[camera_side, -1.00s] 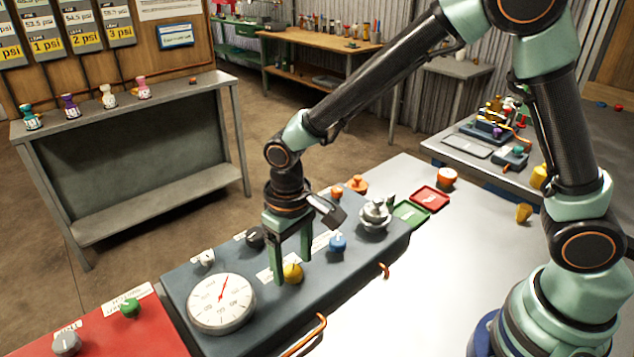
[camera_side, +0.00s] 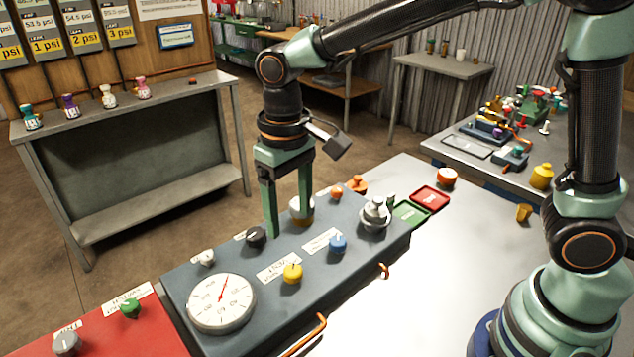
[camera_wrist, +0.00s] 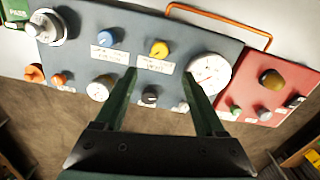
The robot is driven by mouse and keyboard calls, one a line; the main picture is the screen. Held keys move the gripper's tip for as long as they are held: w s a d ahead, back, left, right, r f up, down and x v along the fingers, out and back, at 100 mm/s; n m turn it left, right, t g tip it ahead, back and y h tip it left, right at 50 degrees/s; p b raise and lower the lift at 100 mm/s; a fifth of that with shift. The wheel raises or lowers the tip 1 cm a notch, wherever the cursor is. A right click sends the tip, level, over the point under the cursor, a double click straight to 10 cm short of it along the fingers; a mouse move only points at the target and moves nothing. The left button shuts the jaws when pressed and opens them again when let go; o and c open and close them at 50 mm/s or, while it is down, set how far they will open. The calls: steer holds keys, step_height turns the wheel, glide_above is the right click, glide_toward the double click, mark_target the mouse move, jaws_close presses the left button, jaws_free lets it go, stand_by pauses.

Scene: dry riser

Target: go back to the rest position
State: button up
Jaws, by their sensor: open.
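My gripper (camera_side: 287,218) is open and empty, held above the far side of the blue-grey panel (camera_side: 335,268). Its green fingers also show in the wrist view (camera_wrist: 167,85), pointing toward the panel with nothing between them. In the side view the fingers stand behind the yellow knob (camera_side: 292,273) and near the black knob (camera_side: 256,237). A small round gauge (camera_side: 302,208) is partly hidden by the right finger. The blue knob (camera_side: 338,243) is to the right, apart from the fingers. The large white dial (camera_side: 221,302) shows a red needle.
A silver fitting (camera_side: 375,213) stands at the panel's right end, beside a green tray (camera_side: 410,213) and a red tray (camera_side: 430,198). A red panel (camera_side: 150,330) is at the left. An orange handle (camera_side: 306,335) edges the front. The white table at right is mostly clear.

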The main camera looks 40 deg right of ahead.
steer(key=s+d+r+t, duration=0.2)
steer(key=s+d+r, duration=0.1)
steer(key=d, duration=0.6)
steer(key=s+d+r+m+t, duration=0.1)
steer(key=s+d+r+t, duration=0.2)
steer(key=d, duration=0.6)
steer(key=shift+s+r+m+t, duration=0.15)
steer(key=shift+s+m+t, duration=0.15)
steer(key=shift+s, duration=0.4)
